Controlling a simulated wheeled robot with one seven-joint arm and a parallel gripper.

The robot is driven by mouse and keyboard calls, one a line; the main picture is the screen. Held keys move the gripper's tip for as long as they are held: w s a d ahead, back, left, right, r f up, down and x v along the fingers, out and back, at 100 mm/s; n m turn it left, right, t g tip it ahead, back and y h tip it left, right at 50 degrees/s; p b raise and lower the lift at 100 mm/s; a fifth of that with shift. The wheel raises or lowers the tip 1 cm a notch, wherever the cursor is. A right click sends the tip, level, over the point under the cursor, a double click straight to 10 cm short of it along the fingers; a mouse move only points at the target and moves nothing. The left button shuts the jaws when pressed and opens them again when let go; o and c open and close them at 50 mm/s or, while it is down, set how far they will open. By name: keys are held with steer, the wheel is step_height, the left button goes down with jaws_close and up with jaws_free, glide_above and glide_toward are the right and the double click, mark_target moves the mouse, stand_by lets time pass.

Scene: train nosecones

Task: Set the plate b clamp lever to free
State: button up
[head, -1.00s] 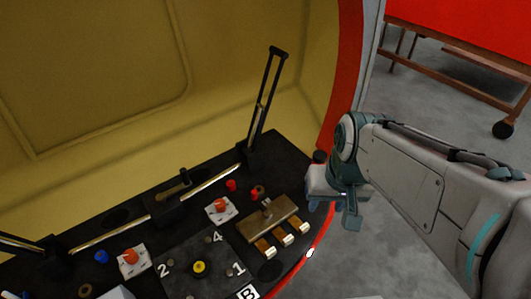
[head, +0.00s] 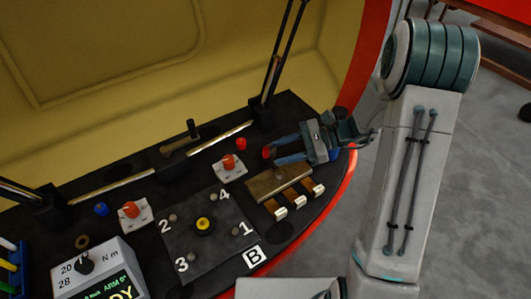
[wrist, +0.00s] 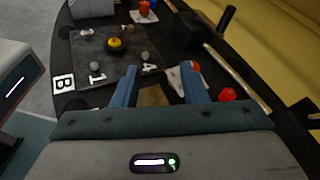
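Plate B is the dark square plate (head: 190,245) marked 1 to 4, with a yellow-and-black centre knob (head: 204,223) and grey bolts; a "B" label (head: 254,257) is beside it. I cannot tell for sure which control is its clamp lever. A red knob on a white base (head: 228,163) stands by corner 4, and a similar one (head: 130,210) is farther left. A black handle (head: 192,130) stands behind. My gripper (head: 271,153) is open and empty above the console's right side. In the wrist view its blue fingers (wrist: 161,92) are apart, with the white base partly hidden behind one.
A brown block (head: 280,184) with brass-ended tabs lies below my gripper. A tall black lever (head: 272,70) rises behind it, and a red button (head: 240,143) is nearby.

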mark_target(266, 148)
steer(key=w+f+m+t+y+b, duration=0.1)
steer(key=w+f+m, duration=0.1)
steer(key=f, duration=0.1)
steer(key=w+d+f+m+t+y, duration=0.1)
steer(key=w+f+m+t, duration=0.1)
steer(key=w+f, duration=0.1)
steer(key=w+d+f+m+t+y+b, duration=0.1)
steer(key=w+f+m+t, duration=0.1)
steer(key=f, duration=0.1)
steer(key=shift+w+d+f+b, duration=0.1)
steer(key=shift+w+f+b, duration=0.15)
steer(key=shift+b, duration=0.05)
steer(key=a, duration=0.3)
steer(key=w+a, duration=0.1)
steer(key=a, duration=0.3)
steer(key=shift+w+a, duration=0.15)
steer(key=shift+w, duration=0.05)
jaws_close()
